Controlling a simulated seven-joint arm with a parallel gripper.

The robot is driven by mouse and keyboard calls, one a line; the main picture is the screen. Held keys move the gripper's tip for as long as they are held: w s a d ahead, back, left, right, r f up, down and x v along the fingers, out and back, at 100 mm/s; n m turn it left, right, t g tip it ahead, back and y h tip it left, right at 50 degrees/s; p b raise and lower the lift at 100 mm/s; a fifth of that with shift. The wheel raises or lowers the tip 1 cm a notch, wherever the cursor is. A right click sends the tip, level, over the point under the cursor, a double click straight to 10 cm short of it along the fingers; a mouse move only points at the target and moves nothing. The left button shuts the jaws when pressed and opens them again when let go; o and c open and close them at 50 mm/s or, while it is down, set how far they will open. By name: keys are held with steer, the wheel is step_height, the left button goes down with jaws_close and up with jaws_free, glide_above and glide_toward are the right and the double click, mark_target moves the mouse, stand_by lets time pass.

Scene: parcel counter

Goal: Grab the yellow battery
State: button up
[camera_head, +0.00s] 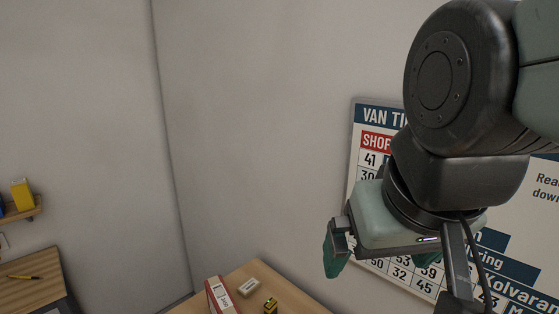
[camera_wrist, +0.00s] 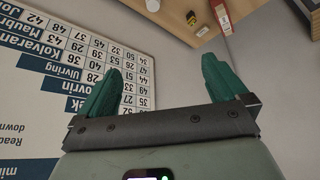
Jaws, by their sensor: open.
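A small yellow and black block (camera_head: 270,305), which looks like the yellow battery, sits on the wooden counter at the bottom edge of the head view. It also shows at the top of the wrist view (camera_wrist: 191,18), small. My gripper (camera_head: 382,262) is up in front of the wall poster, to the right of and above the block, well apart from it. In the wrist view its two green fingers (camera_wrist: 162,68) stand wide apart with nothing between them.
A red and white box (camera_head: 221,296) and a pale small box (camera_head: 248,287) stand beside the block on the counter (camera_head: 293,293). A poster (camera_head: 375,115) hangs on the wall behind my gripper. At far left, a shelf holds a yellow item (camera_head: 21,194), above another wooden surface (camera_head: 30,268).

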steer(key=shift+s+d+f, duration=0.15)
steer(key=shift+s, duration=0.6)
steer(key=c, duration=0.9)
